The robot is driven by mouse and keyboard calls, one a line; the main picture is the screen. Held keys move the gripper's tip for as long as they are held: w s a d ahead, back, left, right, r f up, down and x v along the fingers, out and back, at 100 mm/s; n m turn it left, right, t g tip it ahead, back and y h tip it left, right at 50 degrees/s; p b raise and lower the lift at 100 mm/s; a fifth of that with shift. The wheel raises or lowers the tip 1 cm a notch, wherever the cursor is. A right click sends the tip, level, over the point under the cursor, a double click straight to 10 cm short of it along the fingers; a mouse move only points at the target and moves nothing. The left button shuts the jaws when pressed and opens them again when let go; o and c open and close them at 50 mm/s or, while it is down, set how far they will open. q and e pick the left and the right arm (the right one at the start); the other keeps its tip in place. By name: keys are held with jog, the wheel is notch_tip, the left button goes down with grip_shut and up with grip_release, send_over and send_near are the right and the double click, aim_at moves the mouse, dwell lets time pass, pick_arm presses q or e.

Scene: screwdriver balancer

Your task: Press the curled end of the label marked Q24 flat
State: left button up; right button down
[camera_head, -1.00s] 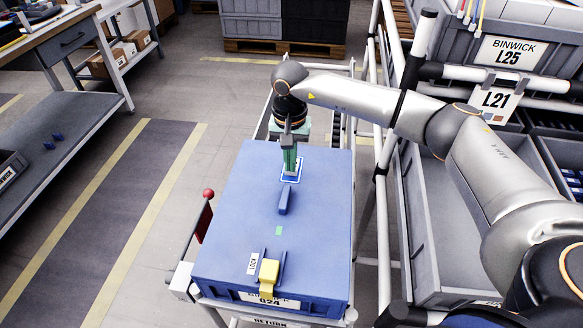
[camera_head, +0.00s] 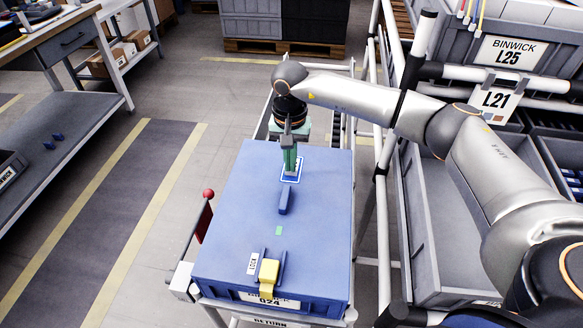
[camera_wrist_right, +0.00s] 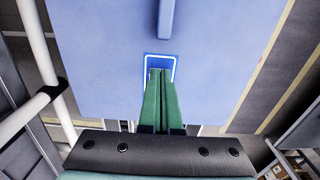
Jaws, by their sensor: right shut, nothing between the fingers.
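A blue bin (camera_head: 235,205) with a closed lid stands on a cart. A white label that seems to read Q24 (camera_head: 267,301) is on the bin's front face, partly covered by a yellow latch (camera_head: 268,272). I cannot make out a curled end on it. My right gripper (camera_head: 290,176) points down with its green fingers shut and empty. Its tips are over a white-outlined blue patch (camera_head: 298,172) at the far part of the lid, away from the Q24 label. The wrist view also shows the fingertips (camera_wrist_right: 160,73) at this patch (camera_wrist_right: 150,61); contact is unclear.
A blue lid handle (camera_head: 284,201) and a white LOCK tag (camera_head: 252,264) lie nearer the front. A red-knobbed lever (camera_head: 207,200) stands left of the bin. A rack with grey bins (camera_head: 430,230) is close on the right. The floor to the left is clear.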

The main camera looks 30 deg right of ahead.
jog(key=shift+f, duration=0.4)
dwell(0.4)
dwell(0.4)
jog(key=shift+s+a+r+p, duration=0.1)
jog(key=shift+r+p, duration=0.45)
jog(key=shift+r, duration=0.55)
notch_tip(320, 180, up, 6)
jog(key=s+a+p, duration=0.2)
jog(key=p, duration=0.3)
jog(key=shift+s, duration=0.3)
jog(key=shift+r, duration=0.1)
